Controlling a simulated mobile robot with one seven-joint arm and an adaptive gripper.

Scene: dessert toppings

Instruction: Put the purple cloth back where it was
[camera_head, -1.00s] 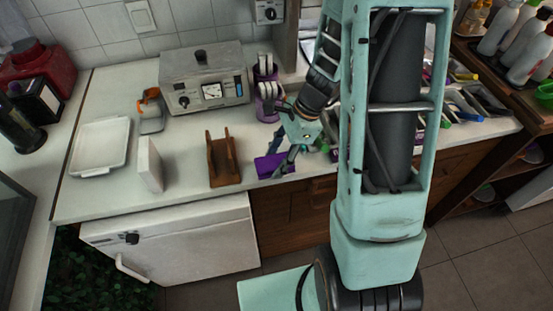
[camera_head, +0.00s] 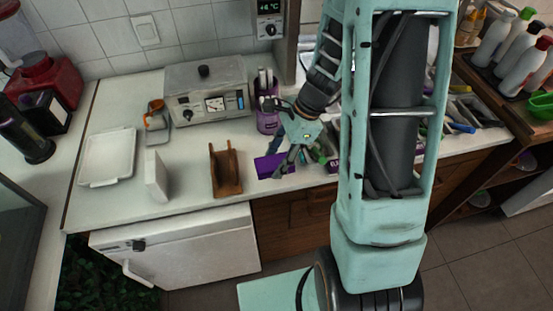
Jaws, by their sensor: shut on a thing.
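The purple cloth (camera_head: 266,167) is a small folded piece at the front part of the white counter, just right of the brown wooden holder (camera_head: 226,169). My gripper (camera_head: 287,165) points down at the cloth's right part and is shut on it. The fingers hide part of the cloth. I cannot tell whether the cloth touches the counter or is a little above it.
A white block (camera_head: 157,177) and a white tray (camera_head: 107,157) are on the left of the counter (camera_head: 190,200). A metal appliance (camera_head: 208,92) and a purple utensil cup (camera_head: 267,121) stand behind. Bottles (camera_head: 520,50) are at the far right.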

